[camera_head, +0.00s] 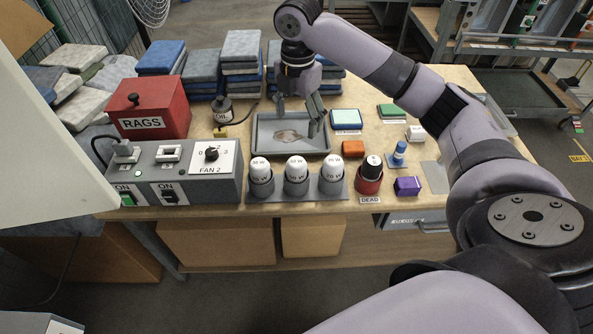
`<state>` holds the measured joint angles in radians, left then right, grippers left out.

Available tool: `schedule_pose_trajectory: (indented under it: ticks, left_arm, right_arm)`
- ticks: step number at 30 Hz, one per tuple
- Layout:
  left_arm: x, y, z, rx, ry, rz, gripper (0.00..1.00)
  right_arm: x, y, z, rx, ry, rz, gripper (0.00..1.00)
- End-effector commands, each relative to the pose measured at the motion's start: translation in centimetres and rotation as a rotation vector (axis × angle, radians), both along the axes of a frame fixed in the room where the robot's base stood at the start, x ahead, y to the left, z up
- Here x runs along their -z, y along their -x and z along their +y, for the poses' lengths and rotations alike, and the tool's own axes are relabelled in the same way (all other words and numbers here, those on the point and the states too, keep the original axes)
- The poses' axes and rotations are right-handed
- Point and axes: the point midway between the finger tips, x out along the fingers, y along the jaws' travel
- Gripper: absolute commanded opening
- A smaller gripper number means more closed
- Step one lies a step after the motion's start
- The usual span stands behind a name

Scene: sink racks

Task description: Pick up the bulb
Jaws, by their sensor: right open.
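Three white, round-topped bulbs stand upright in dark grey cups on a grey base: a left bulb (260,168), a middle bulb (296,167) and a right bulb (331,167). Each has a small wattage label, too small to read surely. A dark item with a white mark (373,162) sits in a red cup (368,184) labelled DEAD. My right gripper (299,120) is open and points down over the grey tray (262,150), behind the bulbs. No bulb is between its fingers. A brownish patch or flat item (289,136) shows in the tray. My left gripper is out of view.
A switch box labelled FAN 2 (190,189) and a red RAGS box (150,108) stand at left. An OIL can (222,108) and stacked cloths (241,55) are behind. An orange block (353,148), blue bottle (399,152) and purple block (407,185) lie at right.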

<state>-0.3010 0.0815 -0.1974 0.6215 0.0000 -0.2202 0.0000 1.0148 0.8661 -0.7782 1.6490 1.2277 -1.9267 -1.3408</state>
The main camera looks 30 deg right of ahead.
Motion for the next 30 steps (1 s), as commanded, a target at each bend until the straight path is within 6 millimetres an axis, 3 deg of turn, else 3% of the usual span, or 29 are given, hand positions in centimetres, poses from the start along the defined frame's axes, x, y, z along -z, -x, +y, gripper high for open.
schedule_pose_trajectory:
  ticks: [12,16,23,30]
  left_arm:
    - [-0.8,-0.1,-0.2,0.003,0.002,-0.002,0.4]
    - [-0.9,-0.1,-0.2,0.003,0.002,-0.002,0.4]
    - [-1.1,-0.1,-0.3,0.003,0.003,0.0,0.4]
    - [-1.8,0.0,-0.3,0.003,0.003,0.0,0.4]
  right_arm:
    - [8.7,0.1,0.0,0.002,0.0,0.006,0.7]
    - [10.6,0.0,0.0,0.002,0.0,0.002,0.7]
    - [12.1,-0.1,0.0,0.002,0.001,0.002,0.7]
    - [15.6,-0.5,-0.2,0.002,0.001,0.002,0.7]
